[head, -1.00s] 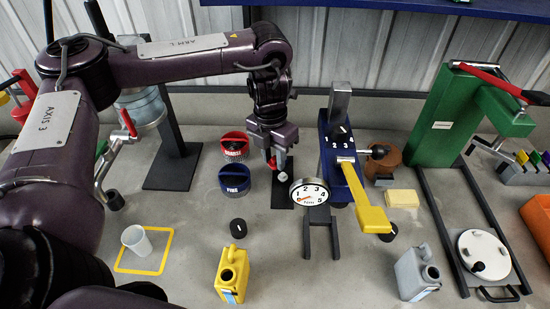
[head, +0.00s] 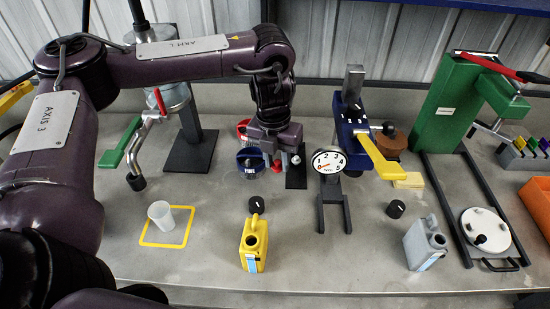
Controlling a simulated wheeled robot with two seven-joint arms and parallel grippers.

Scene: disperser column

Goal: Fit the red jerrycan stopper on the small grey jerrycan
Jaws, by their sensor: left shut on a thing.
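My left gripper (head: 277,160) hangs at the middle of the bench, beside the blue-handled tin. It is shut on the small red jerrycan stopper (head: 277,167), which shows just below the fingertips, above the bench. The gripper hides most of the stopper. The small grey jerrycan (head: 420,247) stands upright at the front right of the bench. Its round mouth (head: 438,240) is open and faces up. The gripper and stopper are well to the left of the grey jerrycan and farther back. My right gripper is not in view.
Between them stand a round dial gauge (head: 328,162) and a blue press with a yellow lever (head: 381,160). A yellow jerrycan (head: 253,248) stands at the front middle; black caps (head: 260,205) lie nearby. A white cup (head: 161,215) stands left. The bench front between the jerrycans is clear.

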